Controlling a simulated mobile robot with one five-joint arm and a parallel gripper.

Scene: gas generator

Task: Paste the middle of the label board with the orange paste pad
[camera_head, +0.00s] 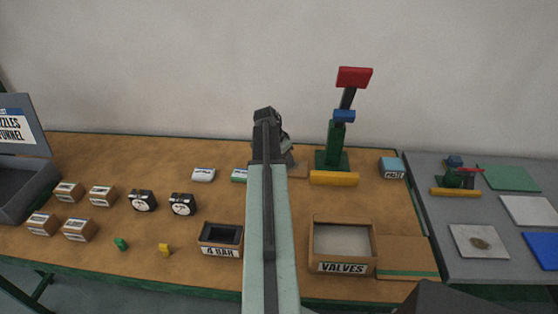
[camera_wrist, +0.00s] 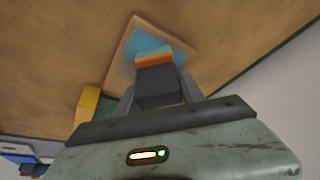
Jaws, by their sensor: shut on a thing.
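My gripper (camera_wrist: 156,82) is shut on the paste pad, a dark block with an orange band (camera_wrist: 155,59) at its far end. The label board (camera_wrist: 130,28) is a flat tan square on the bench in the wrist view, with a blurry light-blue patch (camera_wrist: 148,40) over its middle. The pad's orange end is over the board at the edge of this patch; I cannot tell whether it touches. In the head view a small strip of the board (camera_head: 299,170) shows right of my arm. My gripper and the pad are largely hidden there by my arm.
Right of the board stand a yellow bar (camera_head: 334,178) and a green post with a red top (camera_head: 337,145). A VALVES box (camera_head: 343,267) and a 4 BAR box (camera_head: 221,252) are at the front. Small boxes and gauges stand at left.

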